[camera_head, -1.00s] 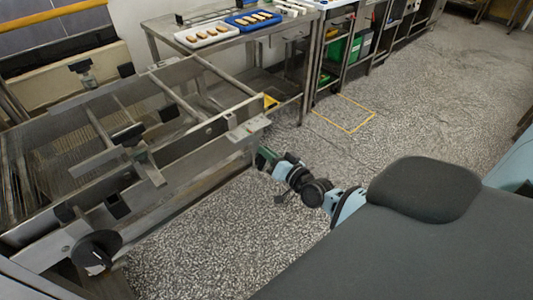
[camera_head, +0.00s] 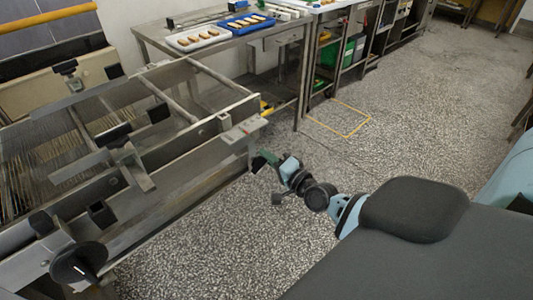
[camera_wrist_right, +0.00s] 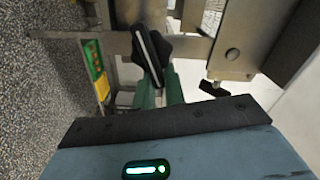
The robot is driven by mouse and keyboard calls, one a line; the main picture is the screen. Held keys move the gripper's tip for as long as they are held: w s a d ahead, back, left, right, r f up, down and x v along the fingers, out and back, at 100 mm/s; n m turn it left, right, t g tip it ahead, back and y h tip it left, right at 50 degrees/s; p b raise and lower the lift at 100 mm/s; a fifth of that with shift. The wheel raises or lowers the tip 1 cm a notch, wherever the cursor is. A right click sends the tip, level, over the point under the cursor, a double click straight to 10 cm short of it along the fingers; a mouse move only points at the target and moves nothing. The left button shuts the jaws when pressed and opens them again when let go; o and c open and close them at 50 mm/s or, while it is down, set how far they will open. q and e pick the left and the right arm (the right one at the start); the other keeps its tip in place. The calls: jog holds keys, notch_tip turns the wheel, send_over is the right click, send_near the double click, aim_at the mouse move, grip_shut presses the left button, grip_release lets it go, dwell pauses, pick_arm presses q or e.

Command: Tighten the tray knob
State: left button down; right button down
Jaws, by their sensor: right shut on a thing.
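The tray knob is a black lobed knob with a pale stripe (camera_wrist_right: 150,55), seen in the right wrist view under the end of the steel machine frame. My right gripper (camera_wrist_right: 158,88) has green fingers that are shut on this knob. The knob itself is hidden there. My left gripper is not in view.
A large black knob with a white mark (camera_head: 78,262) is on the machine's near left end. A smaller black knob (camera_wrist_right: 213,89) is right of the gripper in the wrist view. A steel table (camera_head: 240,42) with white and blue trays stands behind. The speckled floor at right is clear.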

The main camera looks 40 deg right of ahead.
jog(key=shift+s+a+f+m+b, duration=0.15)
jog(key=shift+f+m+b, duration=0.75)
jog(key=shift+m, duration=0.7)
jog(key=shift+f, duration=0.1)
jog(key=c, duration=1.6)
grip_release()
jog(key=shift+o, duration=0.6)
jog(key=shift+r, duration=0.35)
